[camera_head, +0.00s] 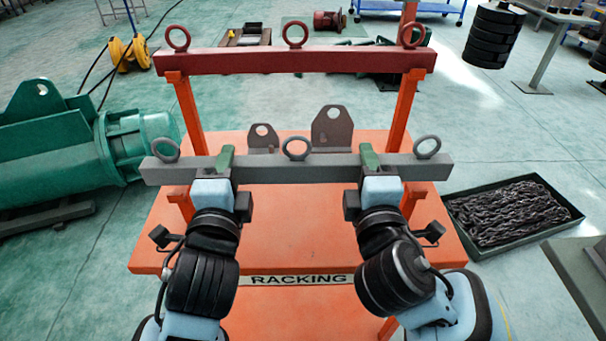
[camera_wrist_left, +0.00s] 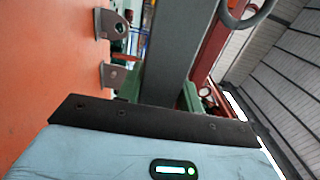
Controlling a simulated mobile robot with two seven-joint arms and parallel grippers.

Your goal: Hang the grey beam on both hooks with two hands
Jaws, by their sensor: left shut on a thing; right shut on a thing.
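The grey beam (camera_head: 300,168) has three ring eyes on top and lies nearly level across the head view, in front of the orange rack posts. My left gripper (camera_head: 225,165) is shut on it left of the middle ring, and my right gripper (camera_head: 370,165) is shut on it right of that ring. Green fingertips show above the beam. In the left wrist view the grey beam (camera_wrist_left: 168,55) runs away from the gripper (camera_wrist_left: 165,95). Orange pieces by the posts show just below both beam ends; I cannot tell whether these are the hooks, or whether the beam touches them.
A red beam (camera_head: 290,60) with three rings spans the top of the orange rack posts (camera_head: 185,110). Two brown holed plates (camera_head: 332,130) (camera_head: 263,138) stand behind the grey beam on the orange table (camera_head: 290,215). A chain tray (camera_head: 560,222) lies right, a green motor (camera_head: 90,150) left.

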